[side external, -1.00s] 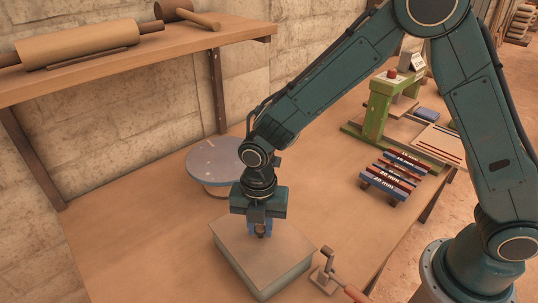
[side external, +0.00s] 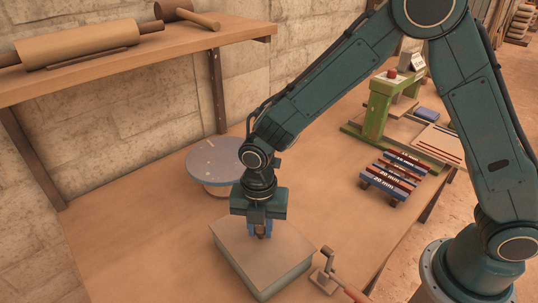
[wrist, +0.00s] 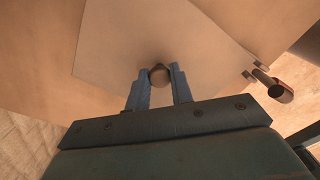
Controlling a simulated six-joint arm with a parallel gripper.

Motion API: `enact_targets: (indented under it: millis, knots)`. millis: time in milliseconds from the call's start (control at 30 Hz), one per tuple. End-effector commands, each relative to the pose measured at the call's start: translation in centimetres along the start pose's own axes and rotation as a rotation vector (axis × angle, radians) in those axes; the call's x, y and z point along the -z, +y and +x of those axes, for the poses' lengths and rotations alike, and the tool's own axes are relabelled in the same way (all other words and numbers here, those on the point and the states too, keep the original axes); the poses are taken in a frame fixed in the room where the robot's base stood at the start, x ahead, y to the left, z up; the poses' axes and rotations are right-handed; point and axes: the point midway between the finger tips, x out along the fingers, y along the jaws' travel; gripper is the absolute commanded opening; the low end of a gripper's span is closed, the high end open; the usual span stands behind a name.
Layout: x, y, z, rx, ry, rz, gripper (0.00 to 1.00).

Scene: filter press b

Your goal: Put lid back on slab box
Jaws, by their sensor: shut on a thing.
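The slab box (side external: 276,282) is a pale grey-green box standing on the bench. Its flat tan lid (side external: 240,246) lies over the top and looks level, covering the opening from this side. In the wrist view the lid (wrist: 120,45) fills the middle as a flat plate with a round brown knob (wrist: 159,75). My gripper (side external: 262,232) points straight down over the lid. Its blue fingers (wrist: 160,82) are shut on the knob, one on each side. The far edge of the box is partly hidden behind my gripper.
A clamp with a red-brown handle (side external: 352,292) stands close to the box's right side. A round blue-grey turntable (side external: 210,160) is behind my gripper. Marked thickness strips (side external: 395,178) and a green press (side external: 378,110) stand further right. The bench left of the box is clear.

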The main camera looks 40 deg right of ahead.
Motion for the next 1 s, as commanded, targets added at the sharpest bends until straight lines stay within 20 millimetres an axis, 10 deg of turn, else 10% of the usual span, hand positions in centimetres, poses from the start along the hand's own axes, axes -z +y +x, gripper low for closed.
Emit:
enact_targets:
  millis: [300, 333, 467, 1000]
  knots:
    - [0.0, 0.03, 0.01, -0.001, 0.0, 0.0, 0.0]
    - [-0.01, 0.03, 0.01, -0.001, 0.0, 0.0, 0.24]
    - [-0.01, 0.03, 0.01, -0.001, 0.0, 0.0, 0.48]
    - [0.0, 0.01, 0.02, 0.0, 0.0, 0.0, 0.7]
